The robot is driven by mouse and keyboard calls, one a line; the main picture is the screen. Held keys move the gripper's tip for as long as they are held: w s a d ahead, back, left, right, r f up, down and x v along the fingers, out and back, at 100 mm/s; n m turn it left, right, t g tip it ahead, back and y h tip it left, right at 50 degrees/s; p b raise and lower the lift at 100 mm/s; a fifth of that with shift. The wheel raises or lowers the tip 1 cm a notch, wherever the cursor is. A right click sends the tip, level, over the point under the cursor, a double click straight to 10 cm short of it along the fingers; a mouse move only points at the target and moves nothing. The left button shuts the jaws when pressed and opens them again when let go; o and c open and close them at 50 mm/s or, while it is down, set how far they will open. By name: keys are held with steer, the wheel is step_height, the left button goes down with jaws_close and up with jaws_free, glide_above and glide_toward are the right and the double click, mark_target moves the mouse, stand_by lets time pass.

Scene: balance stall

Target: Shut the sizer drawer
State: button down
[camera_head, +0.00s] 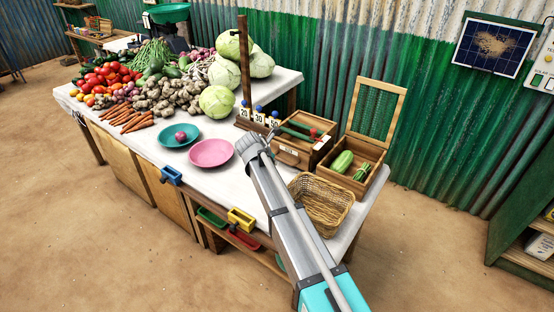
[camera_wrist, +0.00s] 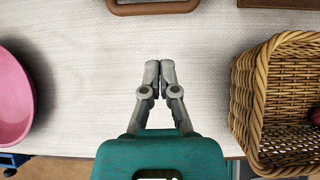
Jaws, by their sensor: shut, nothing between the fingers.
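The sizer looks to be the wooden box (camera_head: 290,155) with a pale label, on the stall table behind my gripper. A green bar with a red end lies across its top. I cannot tell how far its drawer stands out. In the wrist view, a brown rounded wooden edge (camera_wrist: 153,8) with a greyish inside shows at the top, beyond my fingertips; it may be part of the sizer. My gripper (camera_wrist: 160,66) is shut and empty over the white tabletop, apart from that edge. In the head view my gripper (camera_head: 253,146) hangs just left of the box.
A wicker basket (camera_head: 322,204) stands close to the right of my arm. A pink bowl (camera_head: 211,153) and a teal bowl (camera_head: 180,134) lie to the left. An open mesh-lidded box (camera_head: 353,185) holds green vegetables.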

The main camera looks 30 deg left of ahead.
steer(key=p+v, duration=0.4)
steer(key=v, duration=0.2)
steer(key=shift+r, duration=0.1)
stand_by(0.7)
steer(key=w+d+m+g+h+p, duration=0.3)
steer(key=d+m, duration=1.3)
steer(key=d, duration=1.7)
steer(key=s+d+r+m+g+y+p, duration=0.1)
steer(key=s+d+m, duration=0.3)
steer(key=d, duration=0.5)
steer(key=s+d+r+m+g+y+p, duration=0.1)
steer(key=s+d+m, duration=0.3)
steer(key=d+m, duration=0.4)
steer(key=s+d+r+m+g+y+p, duration=0.1)
steer(key=s+d+m+g+p, duration=0.1)
steer(key=s+d+m, duration=0.2)
steer(key=d+m, duration=0.3)
steer(key=d, duration=0.3)
steer(key=shift+d+g+y, duration=0.2)
steer(key=shift+g+y, duration=0.1)
steer(key=shift+g, duration=0.1)
